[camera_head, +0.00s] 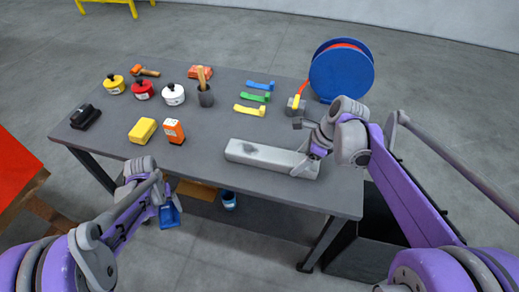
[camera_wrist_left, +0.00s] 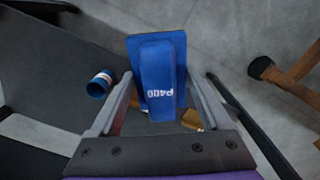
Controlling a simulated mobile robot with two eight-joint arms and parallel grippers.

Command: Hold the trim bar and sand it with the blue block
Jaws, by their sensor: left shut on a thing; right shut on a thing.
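The trim bar (camera_head: 268,157) is a long pale grey bar lying on the table near its front edge, with a dark smudge toward its left end. My right gripper (camera_head: 309,158) is shut on the bar's right end. The blue block (camera_head: 170,215) is in my left gripper (camera_head: 165,197), held in front of and below the table's front edge, left of the bar and apart from it. In the left wrist view the blue block (camera_wrist_left: 160,85) shows "P400" between the two fingers. The block's sanding face cannot be made out.
The grey table (camera_head: 215,180) also holds a yellow block (camera_head: 142,130), an orange box (camera_head: 174,131), several small pots, coloured strips and a blue reel (camera_head: 342,71) at the back right. A blue can (camera_head: 229,200) stands below the table.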

